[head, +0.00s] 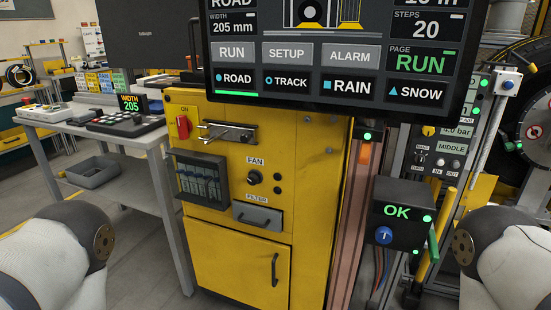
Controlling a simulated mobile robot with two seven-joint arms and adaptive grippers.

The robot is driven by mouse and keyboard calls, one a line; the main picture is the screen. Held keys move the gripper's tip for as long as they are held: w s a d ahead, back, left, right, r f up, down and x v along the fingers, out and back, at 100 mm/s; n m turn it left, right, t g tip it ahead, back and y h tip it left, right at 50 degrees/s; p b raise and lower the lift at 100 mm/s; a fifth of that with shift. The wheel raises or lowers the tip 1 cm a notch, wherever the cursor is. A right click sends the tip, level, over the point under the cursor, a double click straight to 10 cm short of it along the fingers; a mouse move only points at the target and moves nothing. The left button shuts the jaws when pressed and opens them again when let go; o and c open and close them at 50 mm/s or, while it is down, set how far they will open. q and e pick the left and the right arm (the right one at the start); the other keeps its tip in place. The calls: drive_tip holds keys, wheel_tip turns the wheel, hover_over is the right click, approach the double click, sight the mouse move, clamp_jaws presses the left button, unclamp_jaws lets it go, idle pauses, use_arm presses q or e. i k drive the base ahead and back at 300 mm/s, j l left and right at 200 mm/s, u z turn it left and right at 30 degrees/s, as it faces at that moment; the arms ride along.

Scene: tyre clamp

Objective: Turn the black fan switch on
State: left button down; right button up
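The black fan switch (254,177) is a small round knob under the "FAN" label (255,161) on the front of the yellow cabinet (224,252). It is too small to tell clearly which way it is turned. Parts of my two arms show at the lower left and lower right of the head view, both apart from the cabinet. Neither gripper is in view.
A red switch (183,127) and a metal latch (228,132) sit above the fan switch. A filter drawer (257,217) is below it. A large screen (335,50) overhangs the cabinet top.

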sight(253, 180)
drive_tip(key=k+j+z, duration=0.15)
drive_tip(key=k+j, duration=0.65)
drive_tip(key=k, duration=0.1)
